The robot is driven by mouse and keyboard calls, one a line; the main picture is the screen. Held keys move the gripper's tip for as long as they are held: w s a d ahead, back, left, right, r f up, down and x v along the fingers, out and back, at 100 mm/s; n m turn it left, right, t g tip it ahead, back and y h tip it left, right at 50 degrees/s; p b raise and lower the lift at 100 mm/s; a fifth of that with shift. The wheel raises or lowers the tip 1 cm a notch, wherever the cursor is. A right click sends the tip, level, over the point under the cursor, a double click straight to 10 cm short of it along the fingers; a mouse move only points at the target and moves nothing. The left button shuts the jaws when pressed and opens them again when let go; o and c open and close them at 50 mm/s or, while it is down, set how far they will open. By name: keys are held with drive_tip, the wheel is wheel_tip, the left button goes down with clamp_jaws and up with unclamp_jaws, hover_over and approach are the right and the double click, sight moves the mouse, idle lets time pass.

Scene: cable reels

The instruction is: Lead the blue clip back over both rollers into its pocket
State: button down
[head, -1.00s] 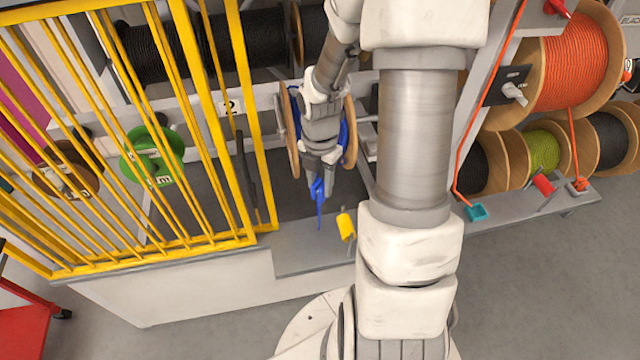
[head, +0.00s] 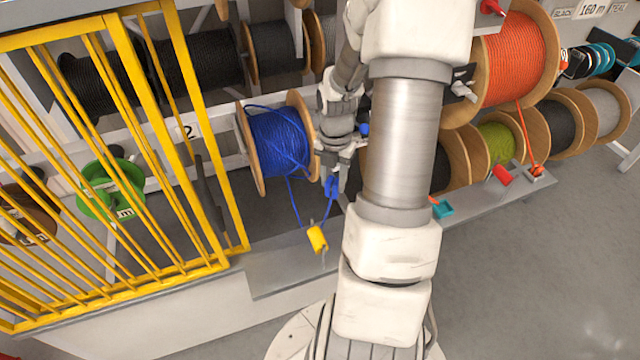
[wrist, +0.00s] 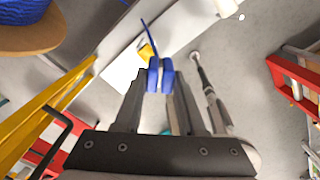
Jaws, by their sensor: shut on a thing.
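My gripper (head: 334,172) is shut on the blue clip (head: 331,187), to the right of the blue cable reel (head: 277,142). In the wrist view the clip (wrist: 160,76) sits between the fingertips. Blue cable hangs from the reel down to the yellow roller (head: 317,239) and rises from there to the clip. The clip is above and slightly right of this roller; whether the cable bears on it is unclear. The yellow roller also shows beyond the clip in the wrist view (wrist: 147,52). I cannot make out a second roller for the blue cable.
A yellow barred guard (head: 215,140) stands left of the blue reel. My arm hides part of the ledge. Open floor (head: 540,270) lies at front right.

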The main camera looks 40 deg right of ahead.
drive_tip(key=s+d, duration=0.1)
drive_tip(key=d, duration=0.9)
drive_tip(key=shift+s+d, duration=0.2)
drive_tip(key=shift+s, duration=0.05)
idle(0.3)
